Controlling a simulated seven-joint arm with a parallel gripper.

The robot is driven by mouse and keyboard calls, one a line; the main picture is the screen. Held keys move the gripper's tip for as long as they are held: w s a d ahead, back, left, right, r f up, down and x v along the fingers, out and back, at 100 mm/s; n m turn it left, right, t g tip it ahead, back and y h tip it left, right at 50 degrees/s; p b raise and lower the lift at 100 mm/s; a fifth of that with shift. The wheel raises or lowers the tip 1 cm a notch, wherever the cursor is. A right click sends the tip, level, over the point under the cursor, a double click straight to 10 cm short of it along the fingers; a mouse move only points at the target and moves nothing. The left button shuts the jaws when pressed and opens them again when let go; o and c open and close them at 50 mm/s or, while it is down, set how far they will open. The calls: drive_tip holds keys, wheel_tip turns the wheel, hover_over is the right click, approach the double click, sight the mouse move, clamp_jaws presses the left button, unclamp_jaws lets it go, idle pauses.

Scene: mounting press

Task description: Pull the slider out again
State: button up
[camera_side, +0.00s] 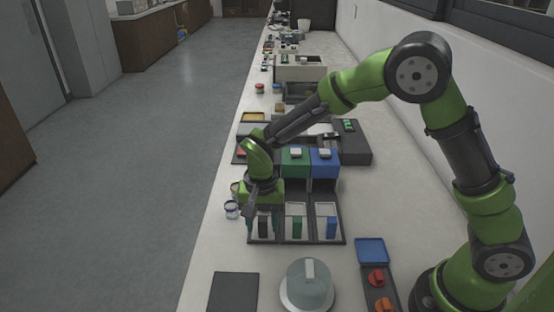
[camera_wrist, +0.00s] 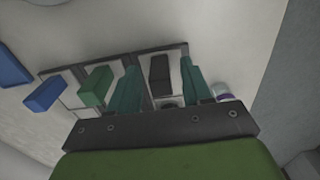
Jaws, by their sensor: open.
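The mounting press (camera_side: 325,165) has green and blue housings in the side view, with three pale slider trays in a dark frame in front of them. A black upright handle (camera_side: 264,226), a green one (camera_side: 297,227) and a blue one (camera_side: 331,228) stand on the trays. The wrist view also shows the black handle (camera_wrist: 160,76), the green (camera_wrist: 96,86) and the blue (camera_wrist: 43,94). My gripper (camera_wrist: 162,82) is open, its teal fingers on either side of the black handle, with visible gaps. In the side view, my gripper (camera_side: 251,206) hides part of the left slider.
Small jars (camera_side: 232,210) stand close at the left, near the bench edge. A dark square plate (camera_side: 233,292), a grey round-based device (camera_side: 308,284) and a panel with red and orange knobs (camera_side: 377,280) are in front. The bench right of the trays is clear.

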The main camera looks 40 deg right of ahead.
wheel_tip(320, 180, up, 15)
drive_tip(key=shift+r, duration=0.2)
idle(0.3)
drive_tip(key=s+d+r+n+t+y, duration=0.1)
drive_tip(key=s+d+r+n+t, duration=0.1)
drive_tip(key=s+d, duration=0.3)
drive_tip(key=s+d+r+n+t+y, duration=0.1)
drive_tip(key=s+d+r+n+t, duration=0.2)
drive_tip(key=s, duration=0.9)
drive_tip(key=shift+d+r+t, duration=0.15)
drive_tip(key=shift+d+t, duration=0.95)
drive_tip(key=shift+d, duration=0.15)
drive_tip(key=shift+s, duration=0.1)
